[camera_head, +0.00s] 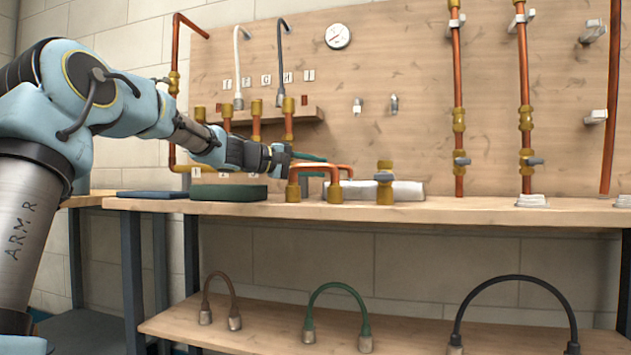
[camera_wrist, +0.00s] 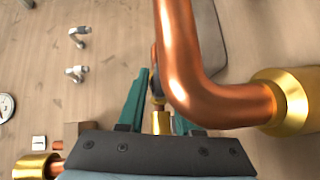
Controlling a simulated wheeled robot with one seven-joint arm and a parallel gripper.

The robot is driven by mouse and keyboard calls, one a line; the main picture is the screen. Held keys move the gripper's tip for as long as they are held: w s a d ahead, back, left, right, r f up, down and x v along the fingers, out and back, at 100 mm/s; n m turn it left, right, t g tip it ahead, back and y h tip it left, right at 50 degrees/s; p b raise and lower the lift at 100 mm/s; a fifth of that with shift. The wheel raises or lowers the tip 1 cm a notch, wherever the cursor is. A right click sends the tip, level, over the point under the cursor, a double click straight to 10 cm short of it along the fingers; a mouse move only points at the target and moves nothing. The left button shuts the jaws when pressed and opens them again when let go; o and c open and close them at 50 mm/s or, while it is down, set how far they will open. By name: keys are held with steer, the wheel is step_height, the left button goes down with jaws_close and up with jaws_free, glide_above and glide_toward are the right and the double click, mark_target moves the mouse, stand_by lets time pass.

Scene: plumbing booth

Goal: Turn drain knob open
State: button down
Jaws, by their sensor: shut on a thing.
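My gripper (camera_head: 312,165) reaches in from the left, low over the bench, behind a copper U-shaped pipe (camera_head: 320,168). Its teal fingers also show in the wrist view (camera_wrist: 158,92). The copper pipe (camera_wrist: 180,60) passes in front and hides most of the right finger and part of the knob. In the head view the held knob is hidden by the pipe and the gripper. I cannot tell how far the knob is turned.
A brass valve with a grey handle (camera_head: 384,177) stands right of the pipe, before a pale cylinder (camera_head: 408,190). A dark green block (camera_head: 228,192) lies under my wrist. Vertical copper pipes with valves (camera_head: 459,120) line the panel. The bench's right part is largely clear (camera_head: 470,207).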

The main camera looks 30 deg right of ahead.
stand_by(0.5)
steer(key=c, duration=0.8)
jaws_free()
steer(key=shift+a, duration=0.1)
steer(key=a, duration=0.7)
steer(key=a+p, duration=0.1)
steer(key=a, duration=0.2)
steer(key=shift+s+a+r, duration=0.15)
steer(key=shift+a+r, duration=0.15)
steer(key=shift+r, duration=0.05)
